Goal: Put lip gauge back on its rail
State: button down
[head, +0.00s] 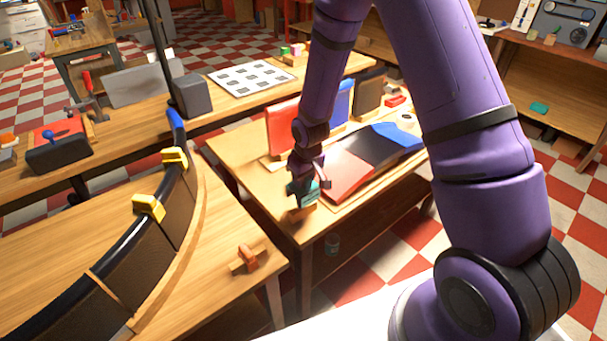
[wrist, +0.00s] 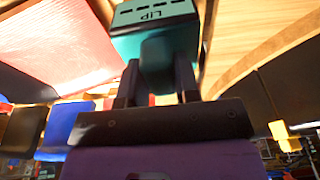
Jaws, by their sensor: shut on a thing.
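The lip gauge (wrist: 155,30) is a teal block marked LIP, held between the two dark fingers of my gripper (wrist: 157,78) in the wrist view. In the head view my gripper (head: 309,178) points down over the near left corner of the middle table, with the teal gauge (head: 297,191) beneath it. A small orange-brown wooden piece (head: 300,213) is at the table corner just below the gauge. I cannot tell whether the gauge touches it, or whether this piece is the rail.
A tilted red, black and blue panel (head: 368,157) lies beside my gripper. Upright red (head: 283,127) and blue plates stand behind it. A curved dark duct wall with yellow clamps (head: 149,207) stands on the left bench. An orange-handled wooden piece (head: 247,256) lies at that bench's edge.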

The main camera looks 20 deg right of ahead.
jog(key=shift+f, duration=3.9)
jog(key=shift+f, duration=0.35)
jog(key=c, duration=0.8)
grip_release()
jog(key=r, duration=0.3)
jog(key=s+r, duration=0.1)
jog(key=r, duration=0.6)
jog(key=shift+s+d+r, duration=0.25)
jog(key=shift+s+r, duration=0.05)
jog(key=shift+r, duration=0.05)
jog(key=shift+r, duration=0.1)
